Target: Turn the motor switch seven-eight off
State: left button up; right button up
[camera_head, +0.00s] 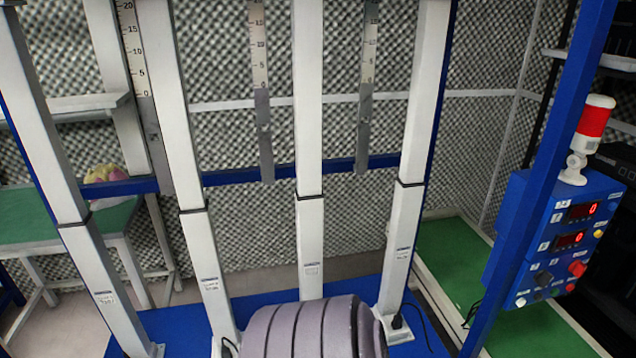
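A blue control box (512,222) is fixed to the slanted blue post at the right. Its face carries an upper red display (581,211) and a lower red display (570,239), each showing 0. Below them are a red knob (577,268), a dark knob (543,278) and several small buttons. The labels are too small to read, so I cannot tell which control is the motor switch seven-eight or how it is set. Neither of my grippers is in view.
A red-and-white signal lamp (592,125) stands on the box. Several pale upright columns (309,100) rise from a blue base (185,325). A grey ribbed cylinder (305,330) lies at the bottom centre. A green-topped table (30,215) stands at the left.

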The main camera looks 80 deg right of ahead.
aim_at(578, 268)
jog(key=z, duration=4.15)
jog(key=i+z, duration=0.2)
jog(key=z, duration=0.9)
